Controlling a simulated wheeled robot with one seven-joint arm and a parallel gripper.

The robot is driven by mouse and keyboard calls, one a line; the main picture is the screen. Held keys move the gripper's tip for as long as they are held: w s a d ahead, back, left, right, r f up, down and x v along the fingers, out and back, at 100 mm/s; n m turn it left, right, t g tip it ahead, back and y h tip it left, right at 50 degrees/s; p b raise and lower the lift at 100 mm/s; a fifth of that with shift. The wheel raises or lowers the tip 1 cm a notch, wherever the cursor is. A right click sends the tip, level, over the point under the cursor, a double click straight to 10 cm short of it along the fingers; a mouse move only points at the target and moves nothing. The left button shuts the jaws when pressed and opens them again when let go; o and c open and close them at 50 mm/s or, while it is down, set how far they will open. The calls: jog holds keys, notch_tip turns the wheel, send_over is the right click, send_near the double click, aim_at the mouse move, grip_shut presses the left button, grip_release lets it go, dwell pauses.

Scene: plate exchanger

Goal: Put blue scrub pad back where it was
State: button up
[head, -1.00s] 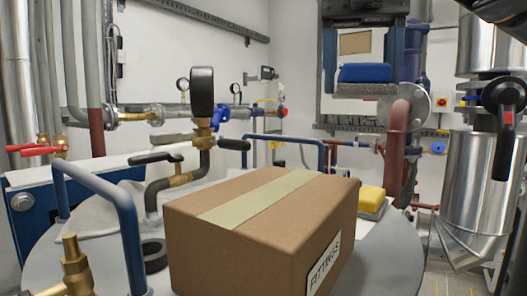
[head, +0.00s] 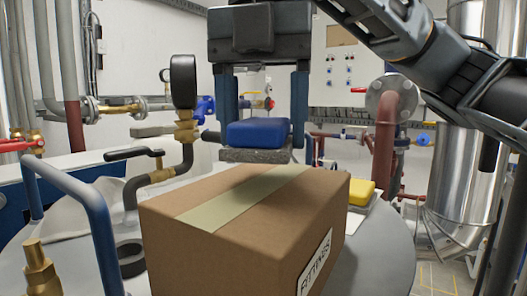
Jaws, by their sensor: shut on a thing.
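The blue scrub pad (head: 258,133) has a blue upper block and a grey scrubbing layer (head: 255,155) underneath. My gripper (head: 260,125) is shut on it, with one finger on each side. It holds the pad level, in front of the wall. In the picture the pad's underside shows just above the back top edge of the cardboard box marked FITTINGS (head: 215,240). I cannot tell whether it is over the box or behind it. A yellow pad (head: 361,192) lies behind the box on the right.
The box stands on a round grey surface (head: 375,262). Blue rails (head: 82,212), a brass fitting (head: 40,270), a black ring (head: 130,259) and a pressure gauge (head: 183,80) on a valve pipe stand at left. A red pipe (head: 386,140) and a silver column (head: 452,190) are at right.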

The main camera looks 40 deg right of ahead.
aim_at(263, 153)
notch_tip(263, 153, down, 4)
jog(key=shift+r, duration=0.2)
jog(key=o, duration=0.9)
jog(key=shift+o, duration=0.2)
notch_tip(263, 153, up, 12)
jog(key=shift+r+p, duration=0.1)
jog(key=shift+p, duration=0.25)
